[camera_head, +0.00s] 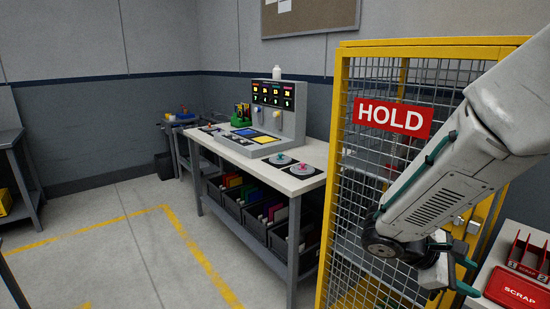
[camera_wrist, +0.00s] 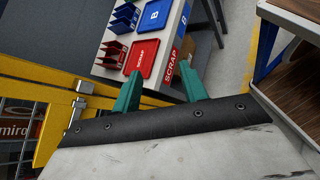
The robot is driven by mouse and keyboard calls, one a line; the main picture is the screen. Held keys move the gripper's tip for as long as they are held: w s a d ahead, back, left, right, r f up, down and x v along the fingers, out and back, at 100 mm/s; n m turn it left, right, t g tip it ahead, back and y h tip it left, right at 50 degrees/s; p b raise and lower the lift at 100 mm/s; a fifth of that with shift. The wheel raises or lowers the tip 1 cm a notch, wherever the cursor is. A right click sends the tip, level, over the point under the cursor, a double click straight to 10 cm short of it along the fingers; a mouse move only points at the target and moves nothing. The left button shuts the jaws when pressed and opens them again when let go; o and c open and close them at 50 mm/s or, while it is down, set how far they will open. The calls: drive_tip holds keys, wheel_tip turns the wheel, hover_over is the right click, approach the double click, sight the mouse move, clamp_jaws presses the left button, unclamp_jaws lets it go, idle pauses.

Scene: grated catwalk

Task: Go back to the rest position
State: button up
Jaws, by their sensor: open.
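My gripper (camera_head: 466,277) is at the right of the head view, at the end of my arm, which reaches down across the yellow-framed mesh cage panel. In the wrist view my gripper (camera_wrist: 160,87) shows two green fingers spread apart with nothing between them. Beyond the fingertips lies a red tray marked SCRAP (camera_wrist: 142,58) on a light bench. That red SCRAP tray also shows at the lower right of the head view (camera_head: 515,291), below and right of the gripper. Whether the fingers touch anything is not clear, but no contact shows.
The mesh cage (camera_head: 350,190) with a red HOLD sign (camera_head: 392,117) stands close to my arm. A yellow frame with a latch (camera_wrist: 78,106) is left in the wrist view.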

drive_tip(key=s+a+r+m+t+y, duration=0.1)
drive_tip(key=s+a+r+m+y, duration=0.3)
drive_tip(key=s+a+m+y, duration=0.1)
drive_tip(key=s+a+r+m+t+y, duration=0.2)
drive_tip(key=s+a+r+m+y, duration=0.3)
drive_tip(key=s, duration=0.5)
drive_tip(key=shift+a+r+y, duration=0.25)
drive_tip(key=shift+a+y, duration=0.8)
drive_tip(key=shift+y, duration=0.05)
